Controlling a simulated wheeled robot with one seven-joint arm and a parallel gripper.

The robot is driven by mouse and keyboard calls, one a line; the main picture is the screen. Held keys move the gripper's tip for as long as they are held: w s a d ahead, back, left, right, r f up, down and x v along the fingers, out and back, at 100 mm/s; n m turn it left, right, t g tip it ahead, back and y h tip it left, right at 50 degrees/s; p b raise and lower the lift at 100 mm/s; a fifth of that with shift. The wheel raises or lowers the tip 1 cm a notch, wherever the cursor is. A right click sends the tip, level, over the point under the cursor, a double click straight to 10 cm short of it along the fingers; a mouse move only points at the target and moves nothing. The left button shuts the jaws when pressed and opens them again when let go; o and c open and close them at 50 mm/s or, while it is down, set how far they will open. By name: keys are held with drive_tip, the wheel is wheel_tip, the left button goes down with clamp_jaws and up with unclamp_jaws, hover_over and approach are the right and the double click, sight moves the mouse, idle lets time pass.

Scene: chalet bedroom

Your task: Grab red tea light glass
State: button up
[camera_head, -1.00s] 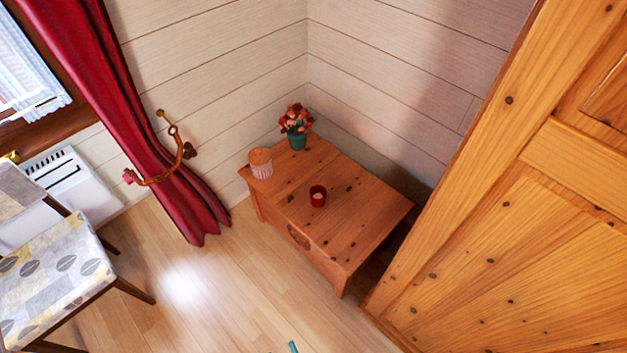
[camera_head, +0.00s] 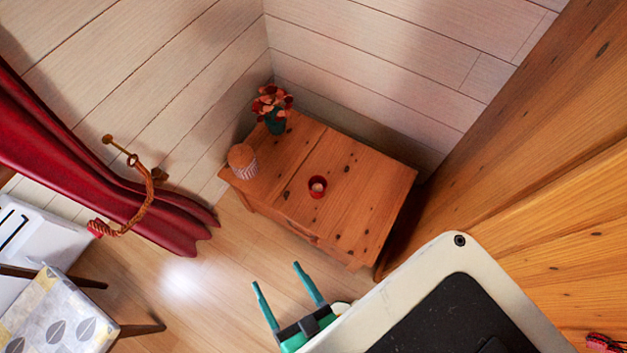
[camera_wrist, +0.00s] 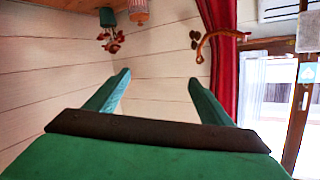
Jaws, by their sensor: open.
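The red tea light glass (camera_head: 317,187) stands upright on the middle of the low wooden chest (camera_head: 365,200) in the head view, with a pale candle inside. My gripper (camera_head: 276,275) has green fingers and is open and empty. In the head view it appears below and left of the glass, in front of the chest, apart from both. The wrist view shows the two open fingers (camera_wrist: 160,80) with nothing between them. The glass is not visible in the wrist view.
A flower pot (camera_head: 274,120) and a striped jar with a wooden lid (camera_head: 243,161) stand at the chest's left end. A red curtain (camera_head: 150,215) hangs left. A wooden wardrobe (camera_head: 560,190) is close on the right. A patterned chair (camera_head: 60,315) stands lower left.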

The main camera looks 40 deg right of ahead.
drive_tip(key=w+d+f+m+h, duration=0.4)
drive_tip(key=w+d+f+m, duration=0.15)
drive_tip(key=f+m, duration=0.5)
drive_tip(key=m+g+h, duration=0.4)
drive_tip(key=m, duration=1.9)
approach(316, 193)
wheel_tip(316, 193, up, 3)
drive_tip(key=w+a, duration=0.1)
drive_tip(key=a, duration=0.2)
drive_tip(key=w+d+f+m, duration=0.1)
drive_tip(key=d+m, duration=0.1)
drive_tip(key=w+d+f+m+g, duration=0.1)
drive_tip(key=d+f+m, duration=0.1)
drive_tip(key=w+d+f+m, duration=0.1)
drive_tip(key=w+d+m, duration=0.1)
drive_tip(key=m, duration=0.1)
drive_tip(key=shift+d+f+g+h, duration=0.2)
drive_tip(key=shift+g+h, duration=0.1)
drive_tip(key=shift+g, duration=0.1)
drive_tip(key=shift+m, duration=0.25)
drive_tip(key=x, duration=0.5)
drive_tip(key=shift+d, duration=0.1)
drive_tip(key=shift+x, duration=3.05)
drive_tip(key=shift+r, duration=0.1)
drive_tip(key=c, duration=1.2)
